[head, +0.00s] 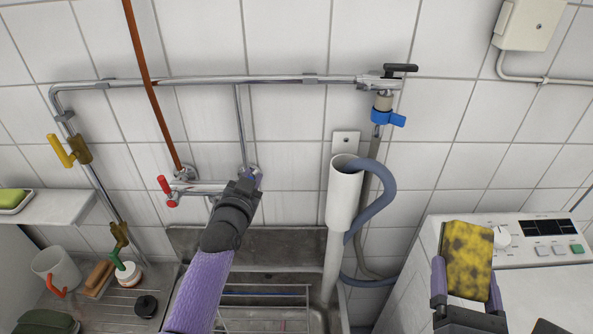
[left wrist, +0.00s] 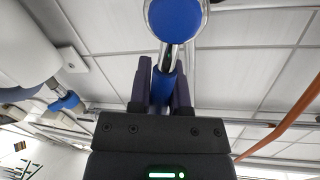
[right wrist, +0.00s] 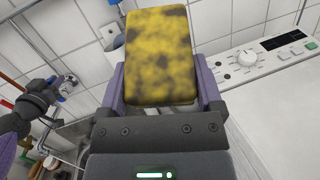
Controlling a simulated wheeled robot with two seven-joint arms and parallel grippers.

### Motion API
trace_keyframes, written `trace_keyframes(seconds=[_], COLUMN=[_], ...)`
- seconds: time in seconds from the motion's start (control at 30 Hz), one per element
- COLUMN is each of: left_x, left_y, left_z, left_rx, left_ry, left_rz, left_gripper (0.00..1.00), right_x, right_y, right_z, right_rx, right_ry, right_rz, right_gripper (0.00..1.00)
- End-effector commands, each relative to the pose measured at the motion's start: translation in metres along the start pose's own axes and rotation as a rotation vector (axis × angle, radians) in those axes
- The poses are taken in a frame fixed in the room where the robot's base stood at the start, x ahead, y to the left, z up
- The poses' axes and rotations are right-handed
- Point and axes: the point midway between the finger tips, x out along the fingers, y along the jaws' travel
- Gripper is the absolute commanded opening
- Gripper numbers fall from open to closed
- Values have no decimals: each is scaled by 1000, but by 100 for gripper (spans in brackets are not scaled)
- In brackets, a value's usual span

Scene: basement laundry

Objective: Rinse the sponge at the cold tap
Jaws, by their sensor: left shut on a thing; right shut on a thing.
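The sponge (head: 467,258) is yellow with dark stains. My right gripper (head: 467,290) is shut on its lower part and holds it upright in front of the washing machine, right of the sink; it also shows in the right wrist view (right wrist: 160,57). My left gripper (head: 245,183) is at the wall tap above the sink, shut on the blue cold tap handle (left wrist: 168,84). A round blue end (left wrist: 174,18) shows beyond the fingers. In the head view my gripper mostly hides this handle. The red handle (head: 165,186) is to its left. I see no running water.
The steel sink (head: 200,240) has a wire rack (head: 265,292). A white standpipe (head: 343,195) with a grey hose stands between sink and washing machine (head: 540,275). A mug (head: 56,268), brush (head: 100,277) and black plug (head: 146,306) sit on the left drainer.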

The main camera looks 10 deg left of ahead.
Motion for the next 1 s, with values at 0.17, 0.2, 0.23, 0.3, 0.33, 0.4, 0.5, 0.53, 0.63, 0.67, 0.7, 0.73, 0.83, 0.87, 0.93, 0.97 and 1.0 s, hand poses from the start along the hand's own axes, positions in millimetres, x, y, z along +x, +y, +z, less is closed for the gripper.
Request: trace_keyframes(seconds=[0.17, 0.2, 0.23, 0.3, 0.33, 0.4, 0.5, 0.53, 0.63, 0.67, 0.7, 0.73, 0.83, 0.87, 0.93, 0.97, 1.0], left_x=[0, 0, 0, 0, 0, 0, 0, -1, -9, -14, -22, -29, -54, -61, -79, -86, -94], left_y=[0, 0, 0, 0, 0, 0, 0, 0, 0, 0, 0, -1, -1, -1, 0, 0, 0], left_z=[1, 1, 1, 1, 1, 0, 0, 0, -1, -1, -2, -2, -2, -2, -1, -1, -2], left_rx=[-1, -1, -1, -1, -2, -2, -2, -2, -3, -3, -3, -3, -1, -2, -2, -1, -1], left_ry=[0, 0, 0, 0, 0, 1, 1, 1, 1, 0, 0, -1, -1, -1, -2, -1, -1], left_rz=[0, 0, 0, 0, 0, 0, 0, 0, 0, 0, 0, 0, 0, 1, 1, 1, 1], left_gripper=[38, 46, 53, 58, 58, 58, 58, 58, 58, 58, 58, 58, 58, 58, 58, 58, 58], right_x=[0, 0, 0, 0, 0, 0, 0, 0, 0, 1, 1, 2, 3, 3, 3, 4, 4], right_y=[0, 0, 0, 0, 0, 0, 0, 0, 1, 1, 2, 2, 4, 4, 5, 5, 5], right_z=[-1, -1, -1, -1, -1, -1, -1, 0, 4, 7, 11, 14, 22, 24, 28, 29, 31], right_rx=[0, 0, 0, 0, 0, 0, 0, 0, 0, 0, 0, 0, 0, 0, 0, 0, 0], right_ry=[0, 0, 0, 0, 0, 0, 0, 0, -1, -2, -3, -3, -5, -6, -7, -7, -7], right_rz=[0, 0, 0, 0, 0, 0, 0, 0, 0, 0, 0, 1, 1, 1, 1, 1, 1], right_gripper=[29, 29, 29, 29, 29, 29, 29, 29, 29, 29, 29, 29, 29, 29, 29, 29, 29])
